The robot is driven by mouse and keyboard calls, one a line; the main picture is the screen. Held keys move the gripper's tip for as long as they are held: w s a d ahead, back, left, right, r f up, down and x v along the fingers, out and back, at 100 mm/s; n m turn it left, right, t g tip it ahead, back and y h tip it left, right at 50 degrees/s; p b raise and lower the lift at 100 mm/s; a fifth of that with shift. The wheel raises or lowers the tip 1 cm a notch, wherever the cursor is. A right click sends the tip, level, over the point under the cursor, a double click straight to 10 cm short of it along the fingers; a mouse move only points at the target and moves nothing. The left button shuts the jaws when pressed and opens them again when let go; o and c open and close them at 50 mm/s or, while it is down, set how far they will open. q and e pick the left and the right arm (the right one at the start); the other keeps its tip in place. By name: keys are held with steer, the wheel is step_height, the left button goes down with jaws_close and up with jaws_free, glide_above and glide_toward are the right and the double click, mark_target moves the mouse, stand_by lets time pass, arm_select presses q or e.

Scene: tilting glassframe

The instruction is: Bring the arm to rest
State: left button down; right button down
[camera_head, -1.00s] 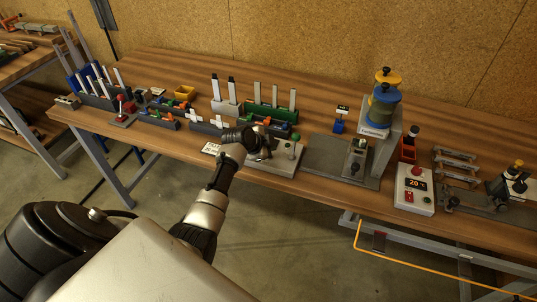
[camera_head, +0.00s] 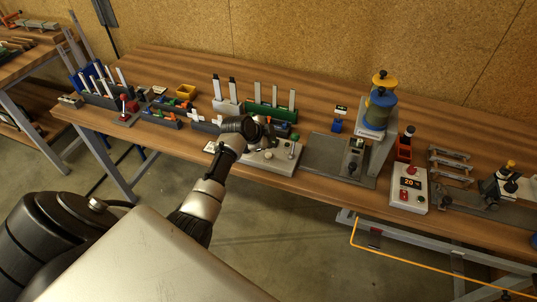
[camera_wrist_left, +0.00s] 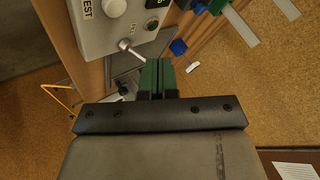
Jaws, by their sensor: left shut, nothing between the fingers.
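My left arm reaches in from the lower left in the head view. Its gripper (camera_head: 264,133) is over the workbench, at the back edge of a grey control box (camera_head: 262,160) with a lever; the fingertips are small and partly hidden there. In the left wrist view the two green fingers (camera_wrist_left: 157,68) are together with nothing between them. The same grey box (camera_wrist_left: 98,40), with its knob, lever and green button, lies just beyond the fingertips in that view. I cannot tell the exact gap. My right gripper is in neither view.
A cork wall (camera_head: 300,40) stands behind.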

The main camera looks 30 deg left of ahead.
arm_select(q)
steer(key=shift+d+f, duration=0.1)
steer(key=s+d+f+n+g, duration=0.2)
steer(key=s+d, duration=0.3)
steer(key=s, duration=0.4)
steer(key=s+d+f+n+g, duration=0.1)
steer(key=s+d+f, duration=0.1)
steer(key=s+d, duration=0.5)
steer(key=s+d+r+n+g+y, duration=0.1)
steer(key=s+d+r+n, duration=0.15)
steer(key=s, duration=0.75)
steer(key=s+d+r+n+g+y, duration=0.1)
steer(key=s+d+r+n+g, duration=0.2)
steer(key=s, duration=0.7)
step_height(320, 180, down, 29)
steer(key=a+b, duration=0.1)
steer(key=b, duration=0.3)
steer(key=s+a+f+g+b, duration=0.1)
steer(key=s+a+f+b, duration=0.2)
steer(key=s+f, duration=1.4)
step_height(320, 180, down, 3)
steer(key=shift+r, duration=0.15)
